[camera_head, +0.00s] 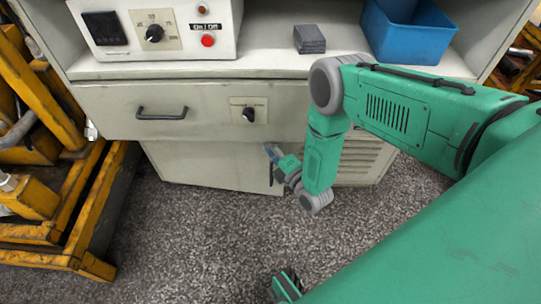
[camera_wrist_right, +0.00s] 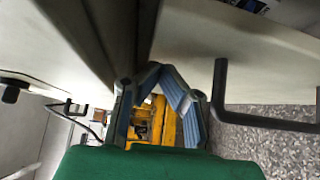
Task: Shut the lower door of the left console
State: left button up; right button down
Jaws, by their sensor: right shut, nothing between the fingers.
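The lower door (camera_head: 205,163) is a pale grey panel under the drawer of the console, with a dark vertical handle (camera_head: 278,175) near its right edge. The door looks closed or nearly so; I cannot tell how wide any gap is. My right gripper (camera_head: 271,152) is shut and empty by the door's upper right part, beside the handle. In the right wrist view its blue-grey fingertips (camera_wrist_right: 156,70) meet close to the pale panels, and the dark handle (camera_wrist_right: 219,88) stands apart at the right. Whether the fingers touch the door is unclear.
A drawer (camera_head: 185,112) with a handle and a knob sits above the door. A louvred panel (camera_head: 362,160) is to the right, partly behind my right arm. A control box (camera_head: 155,28) and blue bin (camera_head: 408,32) stand on top. Yellow frames (camera_head: 60,190) stand at left.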

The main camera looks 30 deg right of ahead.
jog(key=shift+w+d+f, duration=0.1)
jog(key=shift+w+d, duration=0.05)
jog(key=shift+d, duration=0.4)
pick_arm(q)
jog(key=shift+d+f+b, duration=0.25)
jog(key=shift+f+b, duration=0.1)
pick_arm(e)
jog(key=w+d, duration=0.2)
jog(key=shift+w, duration=0.4)
pick_arm(q)
jog(key=shift+s, duration=0.1)
pick_arm(e)
jog(key=shift+s+f, duration=0.1)
